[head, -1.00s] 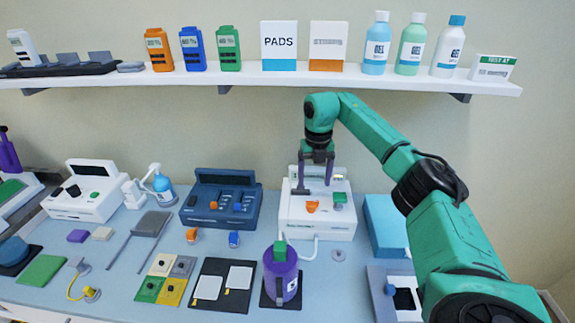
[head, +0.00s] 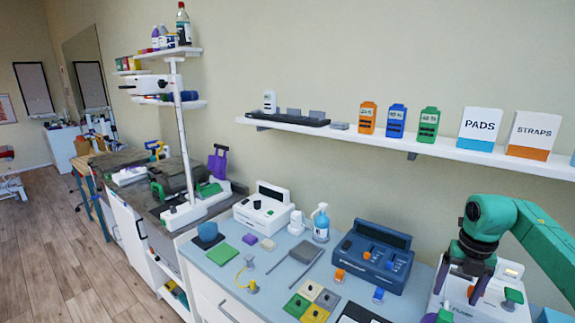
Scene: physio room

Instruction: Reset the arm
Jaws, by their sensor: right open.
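My right arm, green with dark joints, comes in from the right edge in the head view. Its gripper (head: 463,285) points down with its two dark fingers apart and nothing between them. It is in front of and over the white machine (head: 437,303), which has a green block and an orange knob on it, and hides part of it. I cannot tell whether the fingertips touch the machine. My left gripper and arm are not in view.
A dark blue machine (head: 350,262) stands left of the gripper, with orange and blue plugs in front. A wall shelf (head: 440,150) with boxes and coloured devices runs above the counter. A white machine (head: 262,212) and a spray bottle (head: 321,223) stand farther left. Floor (head: 60,260) is clear at left.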

